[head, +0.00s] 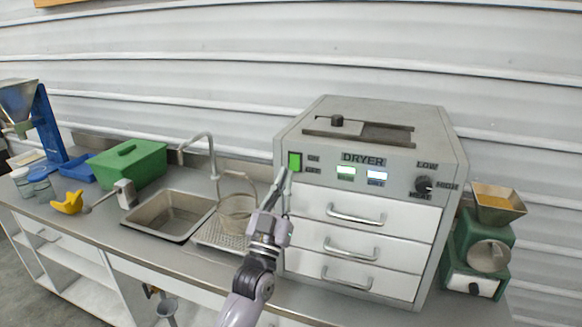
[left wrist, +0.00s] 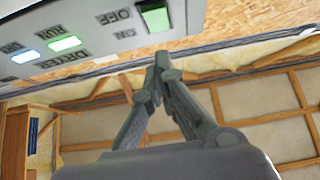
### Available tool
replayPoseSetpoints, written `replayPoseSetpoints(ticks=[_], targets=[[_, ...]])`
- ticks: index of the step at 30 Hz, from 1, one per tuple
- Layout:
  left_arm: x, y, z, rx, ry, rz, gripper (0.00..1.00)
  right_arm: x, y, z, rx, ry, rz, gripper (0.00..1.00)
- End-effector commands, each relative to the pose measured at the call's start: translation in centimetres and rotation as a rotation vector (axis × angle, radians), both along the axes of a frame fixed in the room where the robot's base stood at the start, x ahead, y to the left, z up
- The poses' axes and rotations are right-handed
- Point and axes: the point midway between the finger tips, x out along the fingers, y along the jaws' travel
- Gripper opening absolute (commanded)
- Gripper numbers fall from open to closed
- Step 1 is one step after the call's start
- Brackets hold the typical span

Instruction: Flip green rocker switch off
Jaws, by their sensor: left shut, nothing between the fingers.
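The green rocker switch (head: 295,161) is on the upper left of the grey dryer's (head: 360,110) front panel, beside the ON and OFF labels. It also shows in the left wrist view (left wrist: 155,17), where the picture is upside down. My left gripper (head: 281,175) is shut and empty. In the head view its fingertips are just below and left of the switch. In the left wrist view the left gripper (left wrist: 162,62) points up at the panel edge, with its tips apart from the switch in the picture. I cannot tell if they touch the panel. My right gripper is not in view.
The dryer has two lit indicators (head: 345,171), a heat knob (head: 424,184) and three drawers (head: 350,216). A wire basket (head: 237,212) stands left of my arm, by the sink (head: 170,213). A green grinder (head: 487,250) stands to the right.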

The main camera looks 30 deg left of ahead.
Motion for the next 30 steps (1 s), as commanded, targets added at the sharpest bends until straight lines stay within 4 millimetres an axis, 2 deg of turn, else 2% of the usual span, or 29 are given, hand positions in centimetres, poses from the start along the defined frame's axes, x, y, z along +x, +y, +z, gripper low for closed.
replayPoseSetpoints(ticks=[3, 9, 23, 26, 30], targets=[[1.7, 0.4, -0.2, 0.001, 0.004, 0.000, 0.00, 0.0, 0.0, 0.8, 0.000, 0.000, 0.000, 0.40], [3.3, 0.8, -0.5, 0.001, 0.002, 0.000, 0.00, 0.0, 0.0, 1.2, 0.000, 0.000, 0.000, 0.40], [3.6, 0.9, -0.8, 0.000, 0.001, 0.000, 0.00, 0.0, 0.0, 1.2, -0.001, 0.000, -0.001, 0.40], [3.8, 0.9, -1.1, 0.002, -0.007, 0.000, 0.00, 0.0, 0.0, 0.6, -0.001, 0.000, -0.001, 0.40], [4.2, 1.0, -1.7, 0.010, -0.042, 0.000, 0.00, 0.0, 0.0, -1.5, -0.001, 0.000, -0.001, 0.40]])
